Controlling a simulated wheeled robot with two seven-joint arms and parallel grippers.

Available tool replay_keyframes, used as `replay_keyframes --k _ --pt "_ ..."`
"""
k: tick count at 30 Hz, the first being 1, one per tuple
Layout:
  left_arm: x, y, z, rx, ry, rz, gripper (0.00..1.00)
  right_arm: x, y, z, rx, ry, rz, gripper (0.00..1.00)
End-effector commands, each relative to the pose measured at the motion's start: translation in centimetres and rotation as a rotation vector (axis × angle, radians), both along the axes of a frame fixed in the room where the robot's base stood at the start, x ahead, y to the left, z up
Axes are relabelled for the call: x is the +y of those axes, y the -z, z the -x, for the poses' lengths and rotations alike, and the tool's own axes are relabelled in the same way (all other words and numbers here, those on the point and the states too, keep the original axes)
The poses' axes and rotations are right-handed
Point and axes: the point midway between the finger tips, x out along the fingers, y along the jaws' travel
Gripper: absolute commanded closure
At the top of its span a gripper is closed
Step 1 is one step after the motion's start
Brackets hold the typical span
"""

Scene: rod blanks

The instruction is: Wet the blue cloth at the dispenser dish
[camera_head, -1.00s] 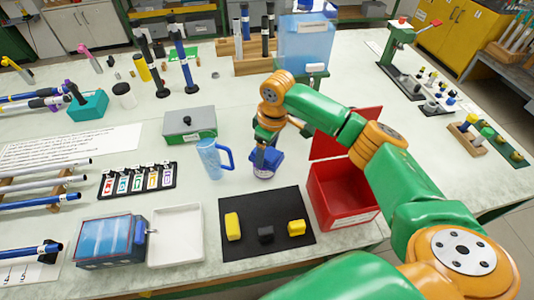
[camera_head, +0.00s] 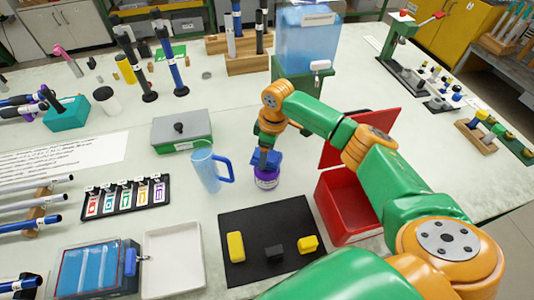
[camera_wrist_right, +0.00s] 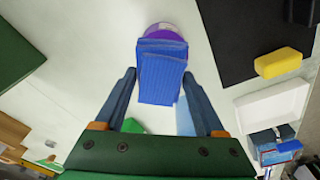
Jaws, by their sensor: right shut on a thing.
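The blue cloth (camera_head: 270,158) is a folded pad in my right gripper (camera_head: 265,152), right of the light blue mug in the head view. In the right wrist view the cloth (camera_wrist_right: 161,72) sits between the two fingers of my right gripper (camera_wrist_right: 158,78). The dispenser dish (camera_head: 266,178) is a small round white and purple pot directly below the cloth. Its purple rim (camera_wrist_right: 163,30) shows behind the cloth in the right wrist view. The cloth covers most of the dish's top; whether they touch I cannot tell. My left gripper is not in view.
A light blue mug (camera_head: 207,170) stands just left of the dish. An open red box (camera_head: 345,205) stands to the right. A black mat (camera_head: 240,215) with yellow and black blocks lies in front. A grey-lidded box (camera_head: 181,132) and a water tank (camera_head: 308,45) stand behind.

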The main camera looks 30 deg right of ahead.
Motion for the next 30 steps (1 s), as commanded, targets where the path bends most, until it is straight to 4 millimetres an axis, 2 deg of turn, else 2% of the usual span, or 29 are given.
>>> replay_keyframes --k 30 --pt "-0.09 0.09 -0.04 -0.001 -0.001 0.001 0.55 0.03 0.36 0.0 0.0 0.0 0.0 0.73"
